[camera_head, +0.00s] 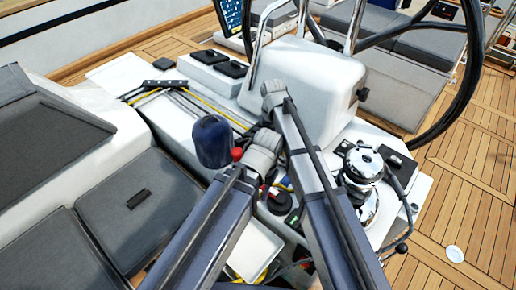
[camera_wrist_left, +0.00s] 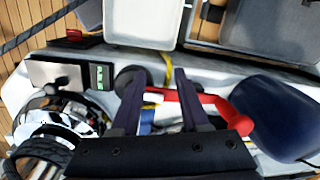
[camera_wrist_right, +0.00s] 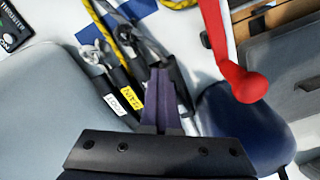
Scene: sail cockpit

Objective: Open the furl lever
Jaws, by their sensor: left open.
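In the right wrist view several dark clutch levers carry small labels: a yellow-labelled lever (camera_wrist_right: 128,94), a white-labelled lever (camera_wrist_right: 113,100) and an unlabelled-looking dark one beside my fingers. I cannot tell which is the furl lever. My right gripper (camera_wrist_right: 158,75) looks shut, its tips over the levers; whether it touches one is unclear. In the left wrist view my left gripper (camera_wrist_left: 155,95) is open above a red handle (camera_wrist_left: 218,102), which passes behind its fingers. A red bar with a ball knob (camera_wrist_right: 248,84) shows in the right wrist view. Both wrists hide the clutch area in the head view.
A navy-covered winch (camera_head: 213,141) stands close to the left gripper. A chrome winch (camera_head: 362,165) stands at the right, and the white steering pedestal (camera_head: 305,85) rises behind the right gripper. Yellow and dark ropes (camera_head: 208,105) run along the deck. A grey cushion (camera_head: 138,195) lies left.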

